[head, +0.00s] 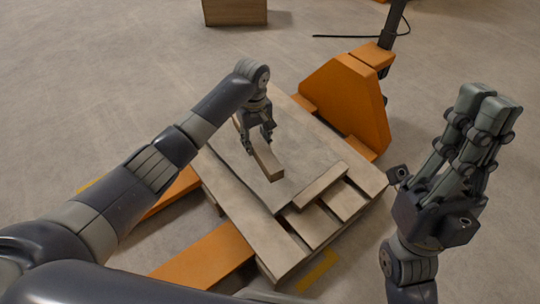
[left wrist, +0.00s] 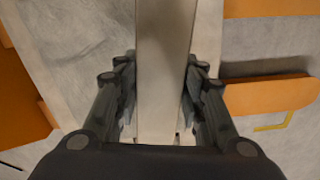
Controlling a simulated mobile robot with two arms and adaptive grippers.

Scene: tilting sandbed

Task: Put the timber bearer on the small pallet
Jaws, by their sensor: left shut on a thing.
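The timber bearer (head: 267,163) is a pale square-edged beam, held in my left gripper (head: 258,138) above the small pallet (head: 250,228). In the left wrist view the bearer (left wrist: 165,70) runs lengthwise between the two dark fingers, which close on its sides. The pallet is wooden with open slats, and a flat grey board (head: 225,165) covers much of its top. Whether the bearer touches the board is unclear. My right gripper (head: 485,105) is raised at the right, away from the pallet, with nothing seen in it; its finger gap is seen too edge-on to judge.
A second light wooden strip (head: 320,186) lies on the pallet's right part. The pallet rests around the orange forks (head: 205,258) of a pallet truck (head: 345,100), whose body stands behind it. A wooden box (head: 235,12) stands far back. Open floor lies to the left.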

